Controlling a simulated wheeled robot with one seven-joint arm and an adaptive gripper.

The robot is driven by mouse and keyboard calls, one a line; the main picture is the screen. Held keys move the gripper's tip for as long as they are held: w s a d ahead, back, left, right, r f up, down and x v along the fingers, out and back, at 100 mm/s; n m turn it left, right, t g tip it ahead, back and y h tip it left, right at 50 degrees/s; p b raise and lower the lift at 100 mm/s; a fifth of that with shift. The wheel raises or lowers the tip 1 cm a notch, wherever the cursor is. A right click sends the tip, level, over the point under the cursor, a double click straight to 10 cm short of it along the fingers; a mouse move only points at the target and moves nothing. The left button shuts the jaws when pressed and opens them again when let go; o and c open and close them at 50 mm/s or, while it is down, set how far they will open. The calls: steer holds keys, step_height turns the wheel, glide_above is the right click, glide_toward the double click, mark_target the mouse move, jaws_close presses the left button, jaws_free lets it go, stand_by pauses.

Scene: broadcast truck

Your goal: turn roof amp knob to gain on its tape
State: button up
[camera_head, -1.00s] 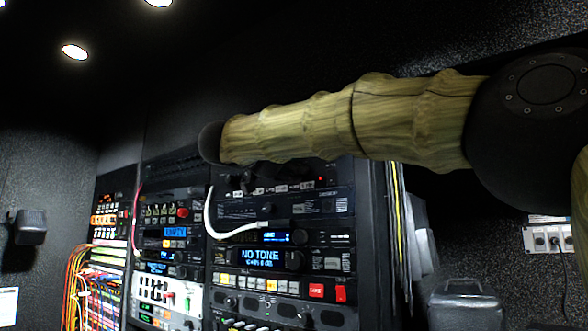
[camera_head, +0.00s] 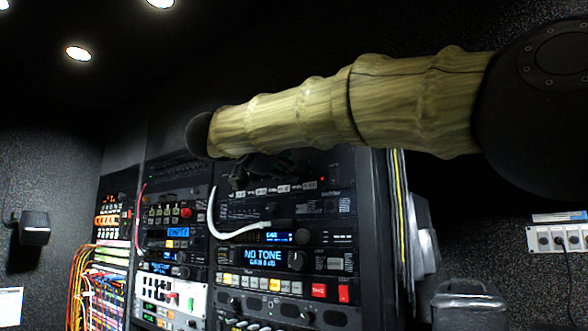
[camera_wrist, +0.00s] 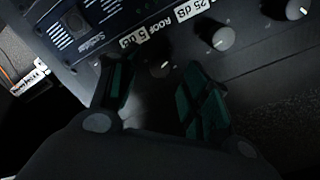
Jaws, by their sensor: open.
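In the wrist view a white tape reading "ROOF 5 dB" (camera_wrist: 148,30) is stuck on the dark amp panel. A dark knob (camera_wrist: 158,68) sits just below it, partly in shadow. My gripper (camera_wrist: 155,78) is open, with its green-padded fingers to the left and right of that knob; I cannot tell whether they touch it. The knob's pointer is not clear. In the head view my gripper (camera_head: 262,170) shows dark and small in front of the upper rack unit, and the roof knob is not distinguishable there.
Another tape reads "25 dB" (camera_wrist: 190,9), near a grey knob (camera_wrist: 222,38) with a white pointer; a further knob (camera_wrist: 295,9) is at the upper right. A white cable (camera_head: 228,228) loops below my gripper. A "NO TONE" display (camera_head: 265,258) is lower on the rack.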

steer(key=v, duration=0.8)
steer(key=shift+s, duration=0.2)
steer(key=shift+w+f, duration=0.1)
steer(key=shift+f, duration=0.05)
